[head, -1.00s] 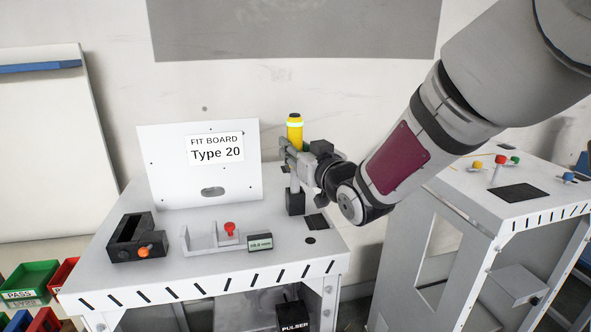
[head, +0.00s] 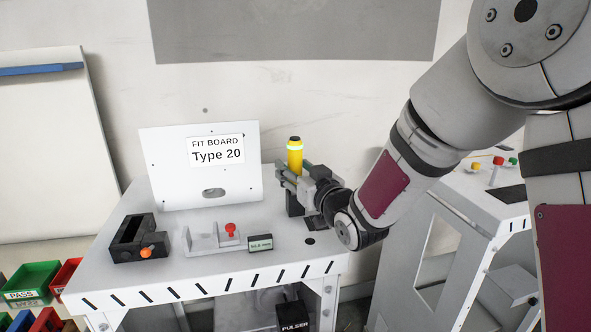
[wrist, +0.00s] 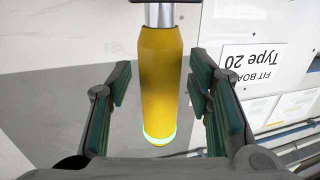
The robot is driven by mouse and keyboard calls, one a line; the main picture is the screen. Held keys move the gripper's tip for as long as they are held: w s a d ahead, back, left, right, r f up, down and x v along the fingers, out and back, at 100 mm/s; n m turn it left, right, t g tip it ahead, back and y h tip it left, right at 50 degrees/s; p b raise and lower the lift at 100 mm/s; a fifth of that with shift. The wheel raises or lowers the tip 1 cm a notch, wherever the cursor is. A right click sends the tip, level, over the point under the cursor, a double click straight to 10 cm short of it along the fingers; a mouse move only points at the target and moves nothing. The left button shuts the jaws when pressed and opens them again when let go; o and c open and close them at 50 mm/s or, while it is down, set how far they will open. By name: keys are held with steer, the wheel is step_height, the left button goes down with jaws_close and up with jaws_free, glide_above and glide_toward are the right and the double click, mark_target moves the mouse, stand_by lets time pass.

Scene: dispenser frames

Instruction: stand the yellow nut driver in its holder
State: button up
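The yellow nut driver (head: 295,156) stands upright over the black holder block (head: 294,205) at the back right of the white table. My gripper (head: 284,174) is level with its handle in the head view and hides the lower part. In the wrist view, the yellow handle (wrist: 160,85) lies between the two green-padded fingers, with a gap on each side, so my gripper (wrist: 162,110) is open around it. The silver shaft (wrist: 159,15) runs to a dark edge at the top of that view. How deep it sits in the holder is hidden.
A white fit board (head: 200,168) stands left of the driver. In front are a black fixture with an orange knob (head: 146,252), a white bracket with a red knob (head: 230,229) and a small display (head: 260,245). Coloured bins (head: 33,278) are at lower left.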

steer(key=shift+r, duration=0.2)
steer(key=v, duration=1.2)
